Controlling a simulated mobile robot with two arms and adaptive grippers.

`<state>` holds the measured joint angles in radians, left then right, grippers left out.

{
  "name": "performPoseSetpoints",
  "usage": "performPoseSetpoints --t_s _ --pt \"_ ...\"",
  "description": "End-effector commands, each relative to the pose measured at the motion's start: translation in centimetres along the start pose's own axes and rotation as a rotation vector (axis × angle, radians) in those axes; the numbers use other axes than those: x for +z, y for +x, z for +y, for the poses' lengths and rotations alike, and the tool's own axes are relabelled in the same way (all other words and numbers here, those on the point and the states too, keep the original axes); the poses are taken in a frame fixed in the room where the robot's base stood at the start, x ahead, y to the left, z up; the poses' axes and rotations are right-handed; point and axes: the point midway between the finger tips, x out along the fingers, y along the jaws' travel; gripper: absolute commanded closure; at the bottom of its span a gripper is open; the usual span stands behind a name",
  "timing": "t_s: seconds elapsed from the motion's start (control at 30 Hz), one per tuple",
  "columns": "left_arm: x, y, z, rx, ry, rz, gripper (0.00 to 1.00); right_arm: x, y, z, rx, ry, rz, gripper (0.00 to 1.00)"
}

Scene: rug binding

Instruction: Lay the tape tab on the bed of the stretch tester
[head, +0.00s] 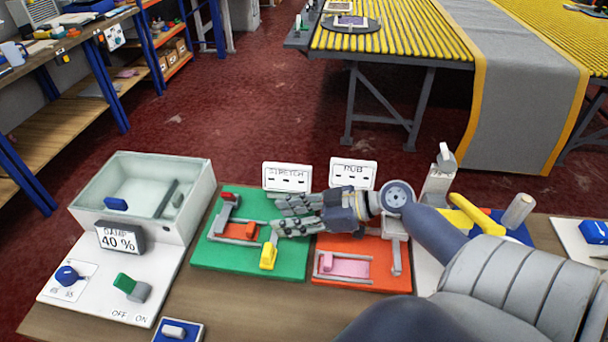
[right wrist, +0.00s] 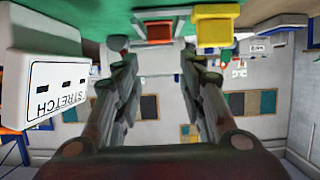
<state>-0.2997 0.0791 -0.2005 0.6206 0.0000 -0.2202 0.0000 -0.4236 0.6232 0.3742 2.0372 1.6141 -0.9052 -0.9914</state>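The stretch tester is a green board (head: 208,258) with a STRETCH sign (head: 287,177) behind it. It carries a grey bed with an orange-red piece (head: 243,230) lying on it, a red block (head: 229,197) at the back and a yellow block (head: 268,256) in front. The orange-red piece may be the tape tab; I cannot tell for sure. My right gripper (head: 278,215) is over the board's right part, pointing left. In the right wrist view its fingers (right wrist: 165,85) are spread with nothing between them. The yellow block (right wrist: 216,28) shows beyond the fingertips. My left gripper is out of view.
The orange RUB tester (head: 385,276) with a pink strip (head: 345,266) stands just right, partly under my right arm. A glass-walled damp chamber (head: 145,185) with a 40 % display is at left. A yellow-handled tool (head: 472,215) is at right. Bare tabletop (head: 255,300) lies in front.

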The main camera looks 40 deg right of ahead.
Motion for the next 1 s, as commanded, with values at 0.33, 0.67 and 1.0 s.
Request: performPoseSetpoints --t_s 0.33,0.67,1.0 --pt "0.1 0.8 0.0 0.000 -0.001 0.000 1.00 0.0 -3.6 -0.1 -0.001 -0.001 0.000 0.62" --pt "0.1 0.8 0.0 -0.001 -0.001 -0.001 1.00 -0.1 -3.9 0.0 -0.001 -0.002 0.001 0.62" --pt "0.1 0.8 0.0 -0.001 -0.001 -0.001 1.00 -0.1 -3.9 0.0 -0.001 -0.002 0.001 0.62"
